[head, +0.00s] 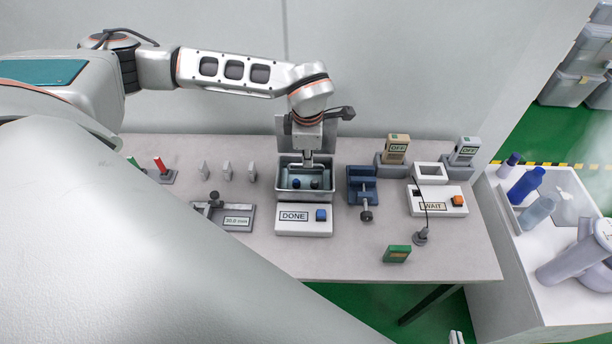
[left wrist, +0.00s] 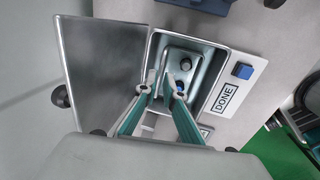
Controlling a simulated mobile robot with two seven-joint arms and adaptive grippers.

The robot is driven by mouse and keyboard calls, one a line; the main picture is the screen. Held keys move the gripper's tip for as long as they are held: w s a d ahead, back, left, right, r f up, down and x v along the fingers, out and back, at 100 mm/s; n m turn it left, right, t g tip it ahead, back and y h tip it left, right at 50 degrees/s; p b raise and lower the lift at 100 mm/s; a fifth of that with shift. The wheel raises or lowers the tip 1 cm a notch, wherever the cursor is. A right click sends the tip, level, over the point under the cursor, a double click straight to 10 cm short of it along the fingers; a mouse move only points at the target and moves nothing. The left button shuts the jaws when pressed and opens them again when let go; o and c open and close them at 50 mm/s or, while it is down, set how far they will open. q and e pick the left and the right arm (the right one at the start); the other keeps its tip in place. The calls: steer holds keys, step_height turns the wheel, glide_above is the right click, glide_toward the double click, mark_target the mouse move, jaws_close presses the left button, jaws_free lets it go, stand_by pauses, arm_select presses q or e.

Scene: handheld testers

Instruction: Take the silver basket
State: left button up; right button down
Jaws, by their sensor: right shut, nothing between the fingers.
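A silver basket (head: 292,184) sits in the open metal tank of the white device (head: 290,221) labelled DONE. A blue piece and a dark piece lie inside it. In the left wrist view the basket (left wrist: 203,64) shows a thin upright handle (left wrist: 161,62). My left gripper (head: 308,163) points down over the basket; in the wrist view its teal fingers (left wrist: 162,94) are apart, tips close to the handle. I cannot tell whether the handle is between them. Small tips of my right gripper (head: 456,338) show at the bottom edge, shut and empty, away from the basket.
A raised metal lid (left wrist: 107,75) stands beside the tank. A blue vise (head: 362,184) is close on the right, a tray with a gauge (head: 232,217) on the left. A WAIT device (head: 437,202) is further right. The table front is mostly clear around a green block (head: 397,254).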

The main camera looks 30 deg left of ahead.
mark_target(306, 180)
arm_select(q)
steer(key=shift+w+a+f, duration=0.1)
steer(key=shift+w+f, duration=0.05)
steer(key=shift+f, duration=0.55)
steer(key=shift+w+f, duration=0.15)
steer(key=shift+f, duration=0.55)
jaws_close()
steer(key=shift+r, duration=0.1)
